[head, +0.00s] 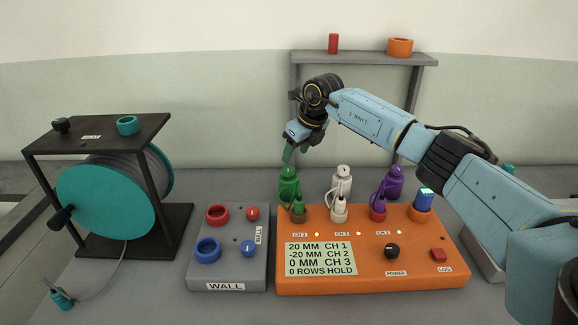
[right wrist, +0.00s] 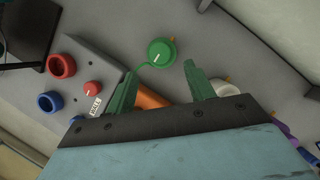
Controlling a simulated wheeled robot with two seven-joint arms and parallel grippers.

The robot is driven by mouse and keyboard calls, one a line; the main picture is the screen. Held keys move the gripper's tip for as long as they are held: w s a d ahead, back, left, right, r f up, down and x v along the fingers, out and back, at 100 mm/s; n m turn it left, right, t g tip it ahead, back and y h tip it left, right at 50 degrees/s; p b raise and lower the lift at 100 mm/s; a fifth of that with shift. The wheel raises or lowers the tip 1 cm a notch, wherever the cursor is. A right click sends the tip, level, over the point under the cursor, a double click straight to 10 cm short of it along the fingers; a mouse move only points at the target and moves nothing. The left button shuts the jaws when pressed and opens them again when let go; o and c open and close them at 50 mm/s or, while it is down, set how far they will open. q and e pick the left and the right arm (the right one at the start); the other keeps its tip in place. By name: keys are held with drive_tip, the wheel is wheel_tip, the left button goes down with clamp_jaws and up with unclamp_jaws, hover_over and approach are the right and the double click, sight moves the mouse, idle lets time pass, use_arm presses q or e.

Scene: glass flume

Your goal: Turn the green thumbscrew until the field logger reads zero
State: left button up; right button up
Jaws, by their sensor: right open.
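The orange field logger (head: 345,275) stands on the bench; its display reads 20 MM CH 1, -20 MM CH 2, 0 MM CH 3 and 0 ROWS HOLD. The green thumbscrew (head: 289,172) tops a green body behind the logger's left end, with a green lead to the CH 1 plug. In the right wrist view its round head (right wrist: 161,52) shows a white pointer line. My right gripper (head: 290,153) is above the thumbscrew, apart from it. Its green fingers (right wrist: 163,88) are open and empty, with the thumbscrew beyond the tips. My left gripper is out of view.
White (head: 342,175) and purple (head: 393,180) units stand right of the green one. A grey WALL box (head: 227,270) with red and blue rings and knobs is left of the logger. A teal cable reel (head: 105,210) stands farther left. A grey shelf (head: 365,60) rises behind.

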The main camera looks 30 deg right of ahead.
sight(288, 168)
drive_tip(key=x, duration=0.6)
drive_tip(key=shift+w+b, duration=0.1)
drive_tip(key=shift+b, duration=0.2)
drive_tip(key=shift+w+a+f, duration=0.1)
drive_tip(key=shift+w+f, duration=0.1)
drive_tip(key=shift+f, duration=0.15)
drive_tip(key=c, duration=1)
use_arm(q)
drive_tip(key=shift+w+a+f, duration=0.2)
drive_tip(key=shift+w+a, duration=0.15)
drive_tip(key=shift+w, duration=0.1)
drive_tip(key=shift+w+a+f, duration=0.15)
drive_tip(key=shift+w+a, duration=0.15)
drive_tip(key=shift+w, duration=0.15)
use_arm(e)
drive_tip(key=shift+o, duration=0.2)
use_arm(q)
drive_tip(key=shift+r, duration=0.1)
